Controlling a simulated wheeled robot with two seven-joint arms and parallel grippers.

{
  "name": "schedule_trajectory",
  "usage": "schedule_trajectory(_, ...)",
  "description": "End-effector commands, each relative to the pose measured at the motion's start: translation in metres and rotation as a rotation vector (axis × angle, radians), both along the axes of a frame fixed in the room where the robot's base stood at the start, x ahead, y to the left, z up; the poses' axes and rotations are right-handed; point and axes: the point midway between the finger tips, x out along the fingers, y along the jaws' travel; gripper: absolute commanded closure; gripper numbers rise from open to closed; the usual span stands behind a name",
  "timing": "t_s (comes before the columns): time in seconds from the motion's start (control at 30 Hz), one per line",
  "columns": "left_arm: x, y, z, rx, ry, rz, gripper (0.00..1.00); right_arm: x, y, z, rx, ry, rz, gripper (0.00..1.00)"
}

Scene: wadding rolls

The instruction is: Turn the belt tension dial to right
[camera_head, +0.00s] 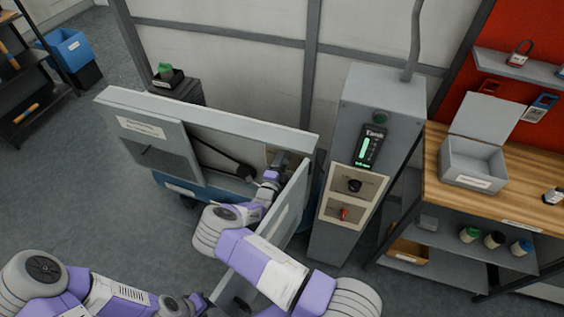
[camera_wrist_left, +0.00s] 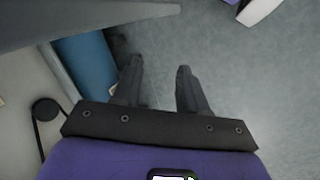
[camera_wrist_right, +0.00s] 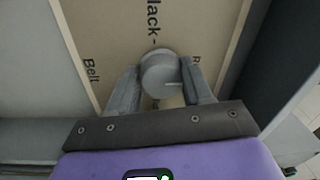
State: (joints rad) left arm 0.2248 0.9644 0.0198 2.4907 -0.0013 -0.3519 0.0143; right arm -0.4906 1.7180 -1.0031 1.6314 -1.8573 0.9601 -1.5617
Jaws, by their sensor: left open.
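The belt tension dial (camera_wrist_right: 160,76) is a round grey knob on a beige panel (camera_wrist_right: 112,32), seen in the right wrist view. The panel's printed words are partly cut off or covered; "Belt" and "lack-" can be read. My right gripper (camera_wrist_right: 160,80) has one finger on each side of the knob, very close to it; I cannot tell whether they press on it. In the head view my right gripper (camera_head: 276,165) reaches inside the open machine (camera_head: 215,115), and the dial is hidden there. My left gripper (camera_head: 195,303) is open and empty over the floor, also in the left wrist view (camera_wrist_left: 158,75).
The machine's open door (camera_head: 289,205) stands close beside my right arm. A grey control post (camera_head: 380,100) with a display and knobs stands to its right. A wooden workbench (camera_head: 445,185) with an open box (camera_head: 474,180) is further right.

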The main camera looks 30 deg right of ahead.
Motion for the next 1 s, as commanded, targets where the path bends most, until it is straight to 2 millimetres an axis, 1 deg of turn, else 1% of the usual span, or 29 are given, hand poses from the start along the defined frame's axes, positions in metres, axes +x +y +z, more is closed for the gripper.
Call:
schedule_trajectory(0.03, 0.000, 0.000, 0.000, 0.000, 0.000, 0.000, 0.57, 0.000, 0.000, 0.000, 0.000, 0.000, 0.000, 0.43)
schedule_trajectory(0.13, 0.000, 0.000, 0.000, 0.000, 0.000, 0.000, 0.57, 0.000, 0.000, 0.000, 0.000, 0.000, 0.000, 0.27)
schedule_trajectory(0.17, 0.000, 0.000, 0.000, 0.000, 0.000, 0.000, 0.57, 0.000, 0.000, 0.000, 0.000, 0.000, 0.000, 0.25)
schedule_trajectory(0.47, 0.000, 0.000, 0.000, 0.000, 0.000, 0.000, 0.57, -0.001, 0.002, 0.000, 0.002, 0.000, 0.001, 0.25)
schedule_trajectory(0.57, 0.000, 0.000, 0.001, 0.000, 0.000, 0.000, 0.57, -0.008, 0.010, -0.001, 0.000, 0.002, 0.002, 0.25)
schedule_trajectory(0.83, 0.000, 0.000, 0.005, 0.000, 0.000, 0.000, 0.57, -0.037, 0.044, -0.003, 0.000, 0.001, 0.003, 0.25)
schedule_trajectory(1.0, 0.000, 0.000, 0.005, 0.000, 0.000, 0.000, 0.57, -0.047, 0.056, -0.004, 0.000, 0.000, 0.001, 0.25)
